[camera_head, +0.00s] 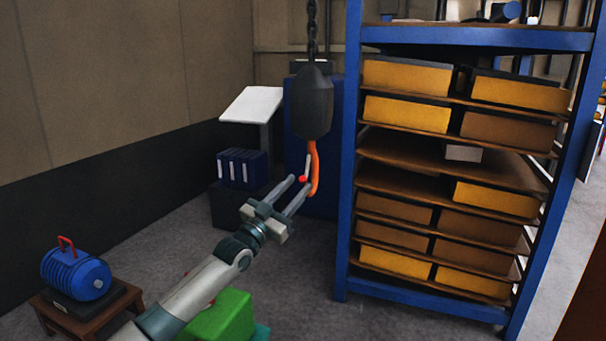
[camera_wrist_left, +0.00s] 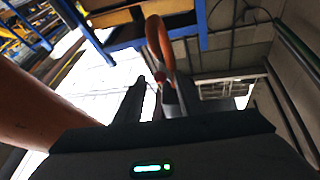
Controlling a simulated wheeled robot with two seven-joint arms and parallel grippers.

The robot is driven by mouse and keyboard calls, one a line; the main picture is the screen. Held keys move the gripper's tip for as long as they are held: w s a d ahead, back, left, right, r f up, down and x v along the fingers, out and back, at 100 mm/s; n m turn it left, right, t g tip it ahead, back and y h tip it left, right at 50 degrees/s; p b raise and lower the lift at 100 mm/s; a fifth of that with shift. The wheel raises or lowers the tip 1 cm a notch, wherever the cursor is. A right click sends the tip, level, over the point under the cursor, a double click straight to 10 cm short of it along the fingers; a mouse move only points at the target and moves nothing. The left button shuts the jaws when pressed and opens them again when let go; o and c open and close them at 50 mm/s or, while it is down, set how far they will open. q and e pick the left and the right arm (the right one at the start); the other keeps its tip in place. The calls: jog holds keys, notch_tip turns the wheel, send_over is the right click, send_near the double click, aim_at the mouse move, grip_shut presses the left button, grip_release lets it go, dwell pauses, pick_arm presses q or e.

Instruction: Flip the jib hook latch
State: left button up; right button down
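The orange jib hook (camera_head: 314,168) hangs below a dark hook block (camera_head: 313,103) on a chain. A thin pale latch (camera_head: 307,165) with a red tip (camera_head: 303,179) shows at the hook's left side. My left gripper (camera_head: 297,184) reaches up from the lower left, its two fingers apart, with the tips close to the red tip and the hook's lower part. I cannot tell whether they touch. In the left wrist view the orange hook (camera_wrist_left: 158,40) is ahead of the fingers, with nothing clearly held between them. My right gripper is not in view.
A blue-framed rack (camera_head: 351,180) with several yellow bins stands close right of the hook. A blue motor (camera_head: 76,273) sits on a low stand at lower left. A green object (camera_head: 222,316) lies below my arm. A blue cabinet (camera_head: 299,133) stands behind the hook.

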aim_at(301, 182)
pick_arm(q)
jog(key=shift+p+x, duration=0.5)
jog(key=shift+x, duration=1.4)
jog(key=shift+c, duration=0.3)
jog(key=shift+a, duration=0.1)
grip_shut()
